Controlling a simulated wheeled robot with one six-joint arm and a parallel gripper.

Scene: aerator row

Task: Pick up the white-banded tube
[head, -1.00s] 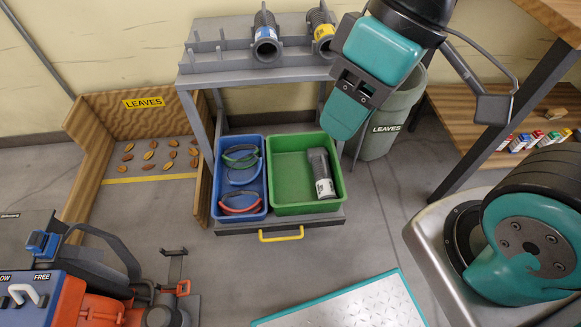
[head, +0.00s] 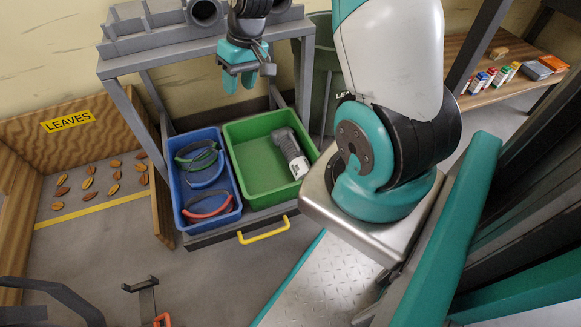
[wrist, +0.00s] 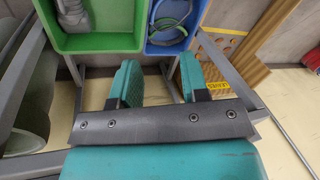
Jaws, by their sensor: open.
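The white-banded tube (head: 290,152) is dark grey with a pale band near its front end. It lies at a slant in the right part of the green bin (head: 233,129). Part of a grey tube (wrist: 76,14) shows in the green bin at the top left of the wrist view. My gripper (head: 238,82) hangs above and behind the bins, in front of the rack. In the wrist view, my gripper (wrist: 158,80) has its two teal fingers apart with nothing between them.
A blue bin (head: 186,219) with several curved bands stands left of the green one. The grey rack (head: 150,62) with dark tubes rises behind. A yellow handle (head: 263,230) projects at the front. A wooden LEAVES pen (head: 60,150) is at left.

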